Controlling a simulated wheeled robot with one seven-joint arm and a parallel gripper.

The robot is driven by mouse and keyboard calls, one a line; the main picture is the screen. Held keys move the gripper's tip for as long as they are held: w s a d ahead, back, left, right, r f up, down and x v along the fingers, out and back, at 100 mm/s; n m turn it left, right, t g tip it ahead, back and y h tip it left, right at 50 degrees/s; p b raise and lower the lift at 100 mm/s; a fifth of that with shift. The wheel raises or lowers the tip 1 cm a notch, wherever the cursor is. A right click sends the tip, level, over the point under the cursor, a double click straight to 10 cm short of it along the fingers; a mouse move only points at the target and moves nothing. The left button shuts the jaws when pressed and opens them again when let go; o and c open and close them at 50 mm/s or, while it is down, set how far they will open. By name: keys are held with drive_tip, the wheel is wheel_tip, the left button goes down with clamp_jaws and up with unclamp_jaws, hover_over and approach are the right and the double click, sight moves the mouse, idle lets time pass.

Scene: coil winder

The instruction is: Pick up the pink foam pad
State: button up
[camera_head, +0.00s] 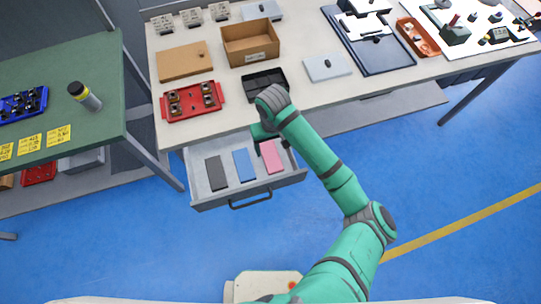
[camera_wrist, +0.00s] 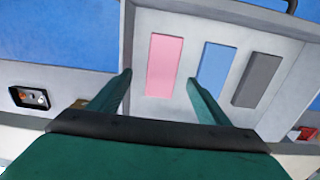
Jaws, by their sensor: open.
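The pink foam pad (camera_head: 271,157) lies flat in the open drawer (camera_head: 207,202), on the right of a blue pad (camera_head: 244,165) and a dark grey pad (camera_head: 216,174). In the wrist view the pink pad (camera_wrist: 164,66) lies ahead of my gripper (camera_wrist: 159,77), roughly between the lines of its two fingers. The fingers are spread with nothing between them. In the head view my gripper (camera_head: 266,140) is above the back right part of the drawer, near the pink pad, and my arm covers part of that corner.
The table (camera_head: 130,24) overhangs the drawer's back. On it, a black tray (camera_head: 265,82), a red tray (camera_head: 192,101) and an open cardboard box (camera_head: 250,43) stand near my arm. A green bench (camera_head: 60,80) is at left. The blue floor before the drawer is clear.

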sight(271, 156)
drive_tip(key=shift+f, duration=0.55)
drive_tip(key=f, duration=0.5)
drive_tip(key=shift+s+a, duration=0.15)
drive_tip(key=shift+a, duration=0.05)
drive_tip(key=shift+r, duration=0.1)
drive_tip(key=c, duration=1.1)
